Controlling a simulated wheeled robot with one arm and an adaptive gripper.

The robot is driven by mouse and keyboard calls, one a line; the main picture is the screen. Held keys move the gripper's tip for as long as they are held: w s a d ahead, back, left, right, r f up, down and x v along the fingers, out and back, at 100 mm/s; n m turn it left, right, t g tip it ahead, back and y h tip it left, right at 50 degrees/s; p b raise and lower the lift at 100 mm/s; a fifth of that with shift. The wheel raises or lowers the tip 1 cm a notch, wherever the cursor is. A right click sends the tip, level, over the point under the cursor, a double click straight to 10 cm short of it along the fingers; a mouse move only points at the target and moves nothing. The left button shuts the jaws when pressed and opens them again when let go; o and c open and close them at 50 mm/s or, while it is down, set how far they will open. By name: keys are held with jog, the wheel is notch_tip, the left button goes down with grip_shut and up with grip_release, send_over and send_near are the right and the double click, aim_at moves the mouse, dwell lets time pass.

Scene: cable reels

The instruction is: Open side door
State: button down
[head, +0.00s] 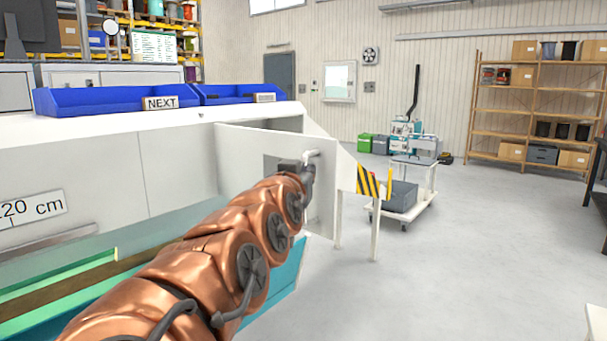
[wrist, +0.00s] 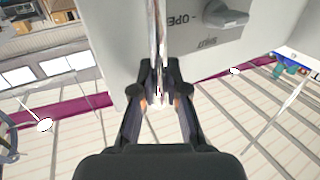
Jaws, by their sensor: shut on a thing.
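The white side door (head: 240,150) stands out at an angle from the front of the long white cabinet in the head view. A shiny metal bar handle (head: 312,154) is near its free edge. My gripper (head: 309,172) is at that handle, and the copper arm hides part of the door. In the wrist view, the fingers of my gripper (wrist: 159,97) are closed around the bar handle (wrist: 158,45). Behind it is the pale door face (wrist: 125,40), with a grey knob (wrist: 228,14) and OPEN and SHUT lettering.
The white cabinet (head: 100,170) carries blue bins (head: 110,100) on top. A yellow-black striped guard (head: 372,182) stands just right of the door. A white trolley (head: 405,208) is beyond it. The floor (head: 470,260) to the right is clear.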

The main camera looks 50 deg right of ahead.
jog(key=c, duration=1.2)
grip_release()
jog(key=shift+r, duration=0.1)
jog(key=shift+t, duration=0.3)
jog(key=r, duration=0.9)
jog(key=shift+w+a, duration=0.1)
jog(key=shift+a, duration=0.15)
jog(key=shift+d+r, duration=0.15)
jog(key=shift+r, duration=0.5)
jog(key=shift+d+f, duration=0.1)
jog(key=shift+f, duration=0.05)
